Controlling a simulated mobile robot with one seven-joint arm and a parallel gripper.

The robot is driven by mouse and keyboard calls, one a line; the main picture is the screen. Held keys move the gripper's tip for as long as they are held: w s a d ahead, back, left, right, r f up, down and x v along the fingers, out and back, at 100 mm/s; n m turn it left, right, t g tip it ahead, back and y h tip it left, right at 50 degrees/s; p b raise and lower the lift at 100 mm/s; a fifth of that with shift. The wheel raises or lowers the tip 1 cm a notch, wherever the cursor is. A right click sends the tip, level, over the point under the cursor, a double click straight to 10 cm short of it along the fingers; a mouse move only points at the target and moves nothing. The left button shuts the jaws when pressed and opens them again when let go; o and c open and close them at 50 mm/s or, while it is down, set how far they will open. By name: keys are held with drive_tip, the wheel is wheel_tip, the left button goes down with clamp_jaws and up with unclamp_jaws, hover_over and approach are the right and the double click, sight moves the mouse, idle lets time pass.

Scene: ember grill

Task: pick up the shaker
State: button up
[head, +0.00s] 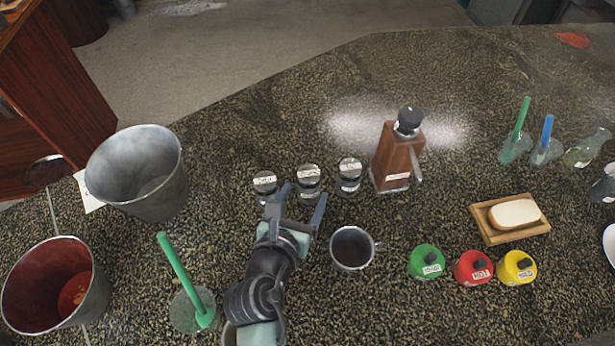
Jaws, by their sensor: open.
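Three small shakers with pale labels stand upright in a row near the middle of the counter: a left shaker (265,185), a middle shaker (308,180) and a right shaker (350,175). The label writing is too small to read surely, and I cannot tell which one the task means. My gripper (302,200) is open, with its fingers pointing at the row. Its fingertips appear in front of the left and middle shakers and partly cover the left one. I see nothing between the fingers, and contact is not clear.
Metal buckets (140,180) and a glass with a green stick (190,308) are left. Green, red and yellow bottles (427,262) stand right, near a soap tray (482,222).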

sight(312, 173)
drive_tip(key=x, duration=0.9)
drive_tip(key=shift+w+a+r, duration=0.1)
drive_tip(key=shift+w+a, duration=0.05)
drive_tip(key=c, duration=0.9)
